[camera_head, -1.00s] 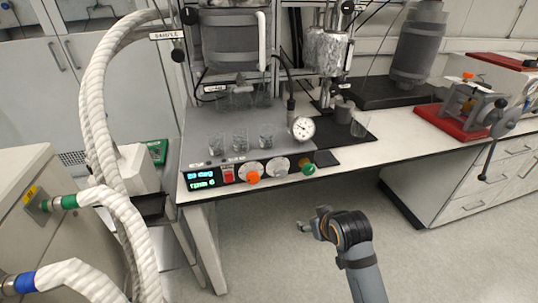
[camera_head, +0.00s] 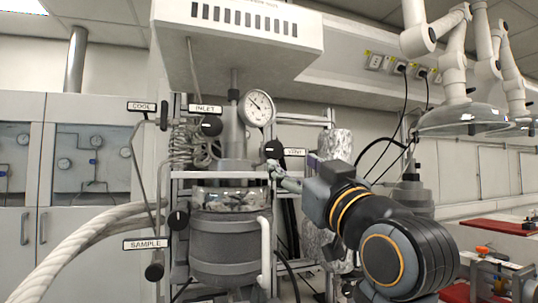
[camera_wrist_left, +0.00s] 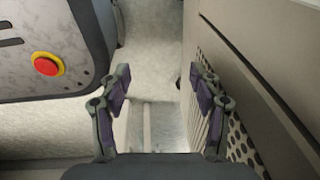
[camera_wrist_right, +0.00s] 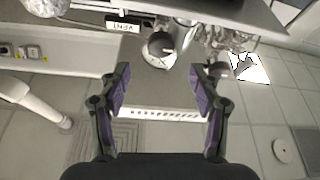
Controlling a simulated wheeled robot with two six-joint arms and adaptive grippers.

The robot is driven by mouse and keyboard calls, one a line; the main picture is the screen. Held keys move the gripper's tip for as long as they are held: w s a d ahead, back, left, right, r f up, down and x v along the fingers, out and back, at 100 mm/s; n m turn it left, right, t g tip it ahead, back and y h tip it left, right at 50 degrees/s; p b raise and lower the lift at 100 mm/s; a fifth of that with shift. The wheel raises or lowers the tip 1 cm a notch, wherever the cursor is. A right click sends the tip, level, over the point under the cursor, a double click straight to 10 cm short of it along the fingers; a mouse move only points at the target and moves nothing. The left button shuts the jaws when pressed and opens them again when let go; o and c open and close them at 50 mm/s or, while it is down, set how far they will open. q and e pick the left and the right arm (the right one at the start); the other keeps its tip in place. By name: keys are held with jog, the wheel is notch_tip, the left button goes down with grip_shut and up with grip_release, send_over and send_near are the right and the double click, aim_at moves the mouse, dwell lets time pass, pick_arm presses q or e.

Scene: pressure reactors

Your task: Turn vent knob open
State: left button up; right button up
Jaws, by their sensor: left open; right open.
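The vent knob (camera_head: 273,149) is a small black knob beside the white VENT label (camera_head: 295,153), on the reactor frame's right side in the head view. How far it is turned is too small to tell. My right gripper (camera_head: 279,174) is just below the knob, apparently empty; contact cannot be told. In the right wrist view its fingers (camera_wrist_right: 163,92) are spread with nothing between them, and the VENT label (camera_wrist_right: 122,25) appears upside down at the top. My left gripper (camera_wrist_left: 160,105) is open and empty, over the floor, and outside the head view.
The reactor vessel (camera_head: 228,245) stands below, with a gauge (camera_head: 257,107) above the knob. The INLET (camera_head: 205,108), COOL (camera_head: 141,106) and SAMPLE (camera_head: 145,244) labels mark other valves. A foil-wrapped column (camera_head: 335,145) stands close behind my right gripper. A red button (camera_wrist_left: 47,64) shows in the left wrist view.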

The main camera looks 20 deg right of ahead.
aim_at(276, 151)
jog(key=p+x, duration=0.1)
jog(key=x, duration=0.3)
jog(key=shift+w+a+r, duration=0.1)
jog(key=shift+r, duration=0.1)
jog(key=p+x, duration=0.2)
jog(key=x, duration=0.3)
jog(key=shift+w, duration=0.6)
jog(key=shift+s, duration=0.1)
jog(key=c, duration=1.2)
pick_arm(q)
jog(key=s+r, duration=0.2)
jog(key=s, duration=0.1)
jog(key=shift+r, duration=0.4)
